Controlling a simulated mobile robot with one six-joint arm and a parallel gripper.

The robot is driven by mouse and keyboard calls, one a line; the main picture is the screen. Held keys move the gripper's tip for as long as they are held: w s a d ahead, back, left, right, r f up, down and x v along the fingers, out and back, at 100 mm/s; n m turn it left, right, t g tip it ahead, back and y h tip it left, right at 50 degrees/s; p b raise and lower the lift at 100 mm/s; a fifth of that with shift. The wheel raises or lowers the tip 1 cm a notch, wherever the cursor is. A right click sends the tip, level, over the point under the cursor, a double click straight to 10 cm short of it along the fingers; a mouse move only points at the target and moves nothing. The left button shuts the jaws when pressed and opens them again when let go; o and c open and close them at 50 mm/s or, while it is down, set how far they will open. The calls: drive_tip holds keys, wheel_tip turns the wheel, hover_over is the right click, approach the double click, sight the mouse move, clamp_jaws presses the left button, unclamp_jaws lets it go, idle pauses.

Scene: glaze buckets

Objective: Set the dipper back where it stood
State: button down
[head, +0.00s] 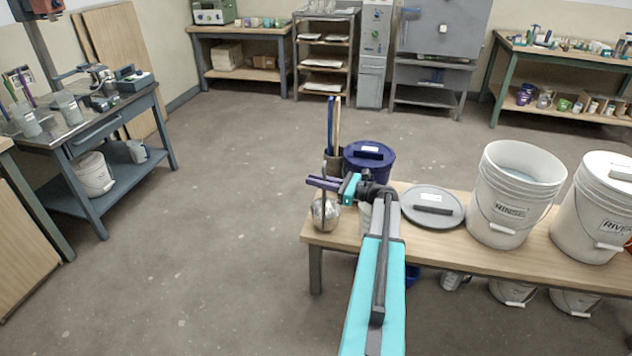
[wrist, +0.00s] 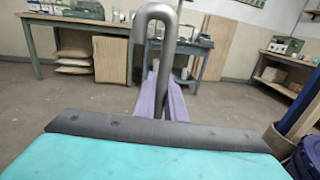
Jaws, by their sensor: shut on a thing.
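The dipper (head: 325,213) is metal, with a rounded bowl and an upright handle. In the head view its bowl is below my gripper (head: 322,184), at the left end of the wooden bench (head: 450,253). I cannot tell whether the bowl touches the bench top. In the wrist view the dipper's hooked handle (wrist: 156,13) rises between the purple fingers of my gripper (wrist: 165,103), which are shut on it. The bowl is hidden there behind my wrist.
A crock with tall tools (head: 333,165) and a blue lidded bucket (head: 369,162) stand just behind. A grey lid (head: 432,206), the white RINSE bucket (head: 512,195) and another white bucket (head: 594,208) are to the right. A pale container (head: 366,220) is partly hidden by my arm. Floor to the left is clear.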

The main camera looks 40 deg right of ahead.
drive_tip(key=shift+f+b, duration=0.5)
drive_tip(key=shift+b, duration=0.05)
idle(0.4)
drive_tip(key=c, duration=1)
unclamp_jaws()
idle(0.3)
drive_tip(key=shift+s+a+r+m+b, duration=0.15)
drive_tip(key=shift+m+b, duration=0.15)
drive_tip(key=shift+b, duration=0.65)
drive_tip(key=b, duration=0.2)
drive_tip(key=shift+b, duration=0.3)
drive_tip(key=b, duration=0.5)
drive_tip(key=shift+s+d, duration=0.15)
drive_tip(key=shift+d, duration=0.15)
drive_tip(key=shift+s+d, duration=0.1)
drive_tip(key=shift+s, duration=0.1)
